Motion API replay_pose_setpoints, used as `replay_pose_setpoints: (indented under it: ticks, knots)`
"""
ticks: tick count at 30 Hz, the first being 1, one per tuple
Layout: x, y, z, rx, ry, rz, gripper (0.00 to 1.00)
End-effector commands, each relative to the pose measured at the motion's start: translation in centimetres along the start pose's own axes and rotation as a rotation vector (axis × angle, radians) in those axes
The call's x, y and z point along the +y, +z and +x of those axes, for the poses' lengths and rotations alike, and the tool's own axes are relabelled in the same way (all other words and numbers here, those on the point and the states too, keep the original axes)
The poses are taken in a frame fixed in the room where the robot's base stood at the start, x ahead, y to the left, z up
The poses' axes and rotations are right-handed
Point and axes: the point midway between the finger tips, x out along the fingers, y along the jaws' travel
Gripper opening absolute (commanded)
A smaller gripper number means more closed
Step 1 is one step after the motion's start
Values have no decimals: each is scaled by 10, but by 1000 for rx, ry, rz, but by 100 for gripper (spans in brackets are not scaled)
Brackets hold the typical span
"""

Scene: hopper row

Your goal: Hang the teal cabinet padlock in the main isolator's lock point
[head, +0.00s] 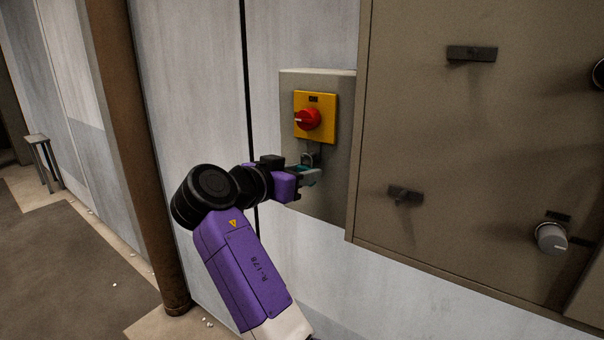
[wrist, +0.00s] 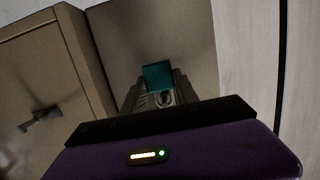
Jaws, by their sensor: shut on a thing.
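The teal padlock (head: 308,176) is in my gripper (head: 304,183), just below the main isolator's red rotary handle (head: 307,120) on its yellow plate (head: 328,117). Its grey shackle (head: 307,158) points up near the small lock point (head: 313,147) under the plate. I cannot tell whether the shackle passes through the lock point. In the wrist view the teal body (wrist: 157,75) shows between the dark fingers (wrist: 158,95), which are shut on it. The fingers partly hide the padlock.
The isolator sits on a grey box (head: 332,205) on the wall. A large brown cabinet (head: 440,130) with black latches (head: 405,195) and a grey knob (head: 551,238) stands close on the right. A rusty post (head: 137,150) rises at left. A small stool (head: 38,145) stands farther off.

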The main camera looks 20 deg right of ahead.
Motion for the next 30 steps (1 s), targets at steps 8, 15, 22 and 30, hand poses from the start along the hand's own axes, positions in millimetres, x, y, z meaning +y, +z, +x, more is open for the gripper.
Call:
replay_pose_setpoints:
  ticks: [8,15,22,30]
  knots:
    - [0,0,0,0,1,1,0]
    - [0,0,0,0,1,1,61]
    - [0,0,0,0,0,0,61]
    - [-1,1,-30,1,-3,2,61]
